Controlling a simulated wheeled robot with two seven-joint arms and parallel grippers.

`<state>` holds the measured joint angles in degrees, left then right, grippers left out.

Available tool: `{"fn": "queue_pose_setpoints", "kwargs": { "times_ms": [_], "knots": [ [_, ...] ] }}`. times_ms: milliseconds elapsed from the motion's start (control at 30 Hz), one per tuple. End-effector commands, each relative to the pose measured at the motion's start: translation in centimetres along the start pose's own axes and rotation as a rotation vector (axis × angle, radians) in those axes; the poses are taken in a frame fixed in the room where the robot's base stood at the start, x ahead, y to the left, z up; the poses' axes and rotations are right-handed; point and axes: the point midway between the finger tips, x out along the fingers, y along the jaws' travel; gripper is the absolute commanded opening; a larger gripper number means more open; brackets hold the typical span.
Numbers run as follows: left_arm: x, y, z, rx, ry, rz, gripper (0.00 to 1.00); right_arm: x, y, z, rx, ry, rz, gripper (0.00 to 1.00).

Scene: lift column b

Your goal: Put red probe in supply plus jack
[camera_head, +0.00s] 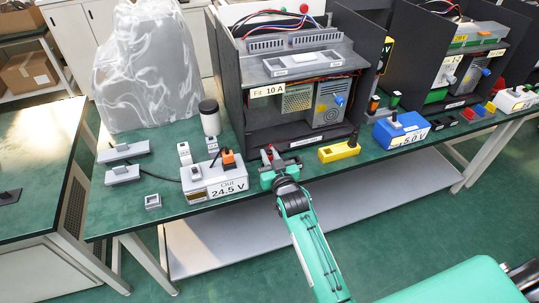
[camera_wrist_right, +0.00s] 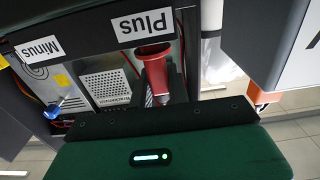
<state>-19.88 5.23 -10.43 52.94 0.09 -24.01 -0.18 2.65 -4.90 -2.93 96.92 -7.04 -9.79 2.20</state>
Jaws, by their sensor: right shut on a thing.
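In the wrist view a flared red probe (camera_wrist_right: 154,54) stands in front of a dark panel, beside the "Plus" label (camera_wrist_right: 142,22); a "Minus" label (camera_wrist_right: 38,50) is at the left. Both labels appear upside down. I cannot make out the plus jack or tell whether the probe's tip touches anything. My right gripper (camera_head: 271,156) is shut on the red probe at the front edge of the dark rack (camera_head: 236,88). In the head view only small red bits show there, and the green gripper hides much. My left gripper is not in view.
A white meter box (camera_head: 214,182) marked 24.5 V stands just left of the gripper, with an orange and black piece (camera_head: 228,159) on top. A yellow block (camera_head: 339,151) and a blue meter box (camera_head: 401,131) stand to the right. The table's front edge is close.

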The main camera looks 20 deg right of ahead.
Motion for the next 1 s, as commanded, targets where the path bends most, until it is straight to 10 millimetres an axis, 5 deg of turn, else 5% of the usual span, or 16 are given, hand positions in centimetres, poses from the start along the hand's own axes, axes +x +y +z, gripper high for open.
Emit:
{"fn": "queue_pose_setpoints", "kwargs": {
  "times_ms": [567, 600, 700, 1000],
  "knots": [
    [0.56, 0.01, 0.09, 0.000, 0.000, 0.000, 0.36, 0.00, 0.00, 0.92, 0.000, 0.000, 0.000, 0.00],
    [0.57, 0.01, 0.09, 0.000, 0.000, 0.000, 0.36, 0.00, -0.01, 0.93, 0.000, 0.000, 0.000, 0.23],
    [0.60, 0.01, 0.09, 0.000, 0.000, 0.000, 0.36, 0.00, 0.00, 0.96, 0.000, 0.000, 0.000, 0.43],
    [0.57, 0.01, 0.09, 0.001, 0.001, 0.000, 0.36, 0.00, -0.01, 1.02, 0.000, 0.000, 0.000, 0.43]
  ]
}}
